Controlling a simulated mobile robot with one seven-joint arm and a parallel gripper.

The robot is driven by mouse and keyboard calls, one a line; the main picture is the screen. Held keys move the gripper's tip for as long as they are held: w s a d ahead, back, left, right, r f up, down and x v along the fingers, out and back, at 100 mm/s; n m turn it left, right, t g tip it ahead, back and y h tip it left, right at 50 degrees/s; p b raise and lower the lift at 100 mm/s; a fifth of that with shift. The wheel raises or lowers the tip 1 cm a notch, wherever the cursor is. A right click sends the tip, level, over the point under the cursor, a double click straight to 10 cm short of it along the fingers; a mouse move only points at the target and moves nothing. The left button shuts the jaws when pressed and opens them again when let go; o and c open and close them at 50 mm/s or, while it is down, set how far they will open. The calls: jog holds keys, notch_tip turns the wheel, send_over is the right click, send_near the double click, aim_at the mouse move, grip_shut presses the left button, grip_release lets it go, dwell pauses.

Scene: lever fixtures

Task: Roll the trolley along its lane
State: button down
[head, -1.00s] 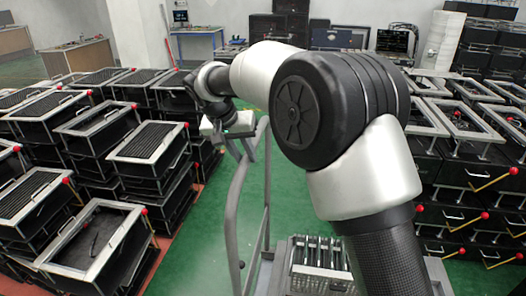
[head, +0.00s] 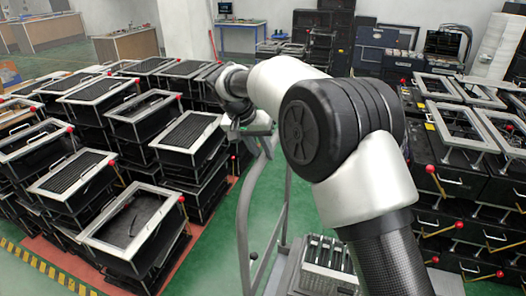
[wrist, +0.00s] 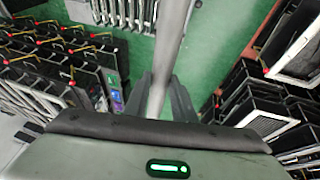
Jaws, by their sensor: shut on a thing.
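The trolley is a grey tubular metal frame (head: 245,215) in the lower middle of the head view, with a tall bent handle rail. A slotted grey metal piece (head: 325,265) shows low behind my arm and appears to be part of it or on it. My gripper (head: 255,135) is at the upper part of the rail. In the wrist view, my gripper's two dark fingers (wrist: 161,100) are closed around the grey rail (wrist: 170,45), one on each side. The trolley's wheels and much of its base are hidden by my arm or out of view.
Stacks of black boxes with grey frames (head: 130,225) and red-knobbed levers line the left side. Similar stacks (head: 465,190) stand on the right. A green floor lane (head: 215,265) runs between them. A blue table (head: 240,38) stands at the back. A yellow-black stripe (head: 40,265) marks the floor at lower left.

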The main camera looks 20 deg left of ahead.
jog(key=c, duration=1.5)
grip_release()
jog(key=p+v, duration=0.1)
jog(key=v, duration=1.6)
jog(key=shift+r, duration=0.25)
